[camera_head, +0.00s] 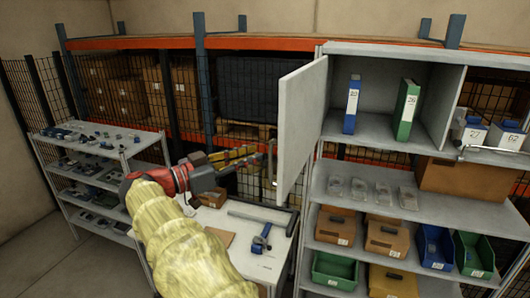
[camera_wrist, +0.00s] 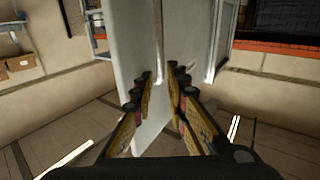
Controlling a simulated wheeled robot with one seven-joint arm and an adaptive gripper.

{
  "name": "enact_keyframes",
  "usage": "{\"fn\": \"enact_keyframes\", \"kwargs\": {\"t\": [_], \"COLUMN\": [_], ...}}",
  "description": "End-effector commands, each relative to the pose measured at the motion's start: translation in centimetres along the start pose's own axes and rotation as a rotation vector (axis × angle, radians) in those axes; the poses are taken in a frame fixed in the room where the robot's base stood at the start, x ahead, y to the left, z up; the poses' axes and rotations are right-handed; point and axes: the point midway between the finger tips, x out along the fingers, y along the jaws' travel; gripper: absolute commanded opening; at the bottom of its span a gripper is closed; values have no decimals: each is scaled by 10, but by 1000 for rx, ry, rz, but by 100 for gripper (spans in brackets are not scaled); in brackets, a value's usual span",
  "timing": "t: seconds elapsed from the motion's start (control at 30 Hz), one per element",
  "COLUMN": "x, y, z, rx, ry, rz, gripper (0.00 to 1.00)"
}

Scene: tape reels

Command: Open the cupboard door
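The cupboard door (camera_head: 302,130) is a pale grey panel at the left of the open cupboard compartment (camera_head: 381,125). It stands swung outward, and the compartment's inside shows. A thin upright handle (camera_head: 274,164) is on the door's face near its lower free edge. My gripper (camera_head: 262,158) is beside the door's left face, close to the handle. In the wrist view my gripper (camera_wrist: 161,77) has its yellow fingers apart, with a gap between the tips. The door (camera_wrist: 135,60) and a thin upright bar (camera_wrist: 159,45) show ahead of the fingers. Contact with the handle is not clear.
A blue binder (camera_head: 352,104) and a green binder (camera_head: 407,109) stand in the cupboard. Lower shelves hold bins and clear trays. A worktable (camera_head: 226,262) with a blue tool (camera_head: 262,239) is below my gripper. A shelf unit (camera_head: 88,178) stands at the left.

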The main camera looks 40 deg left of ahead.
Motion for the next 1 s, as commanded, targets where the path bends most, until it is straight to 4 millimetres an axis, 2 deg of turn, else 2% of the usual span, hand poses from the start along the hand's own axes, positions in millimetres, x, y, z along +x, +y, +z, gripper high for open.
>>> {"fn": "enact_keyframes", "kwargs": {"t": [0.1,0.33,1.0], "x": [-24,-49,-53], "y": [-1,-1,0], "z": [1,1,1], "rx": [-1,-1,1], "ry": [0,0,0], "rz": [-2,-1,0], "gripper": [15,15,15]}}
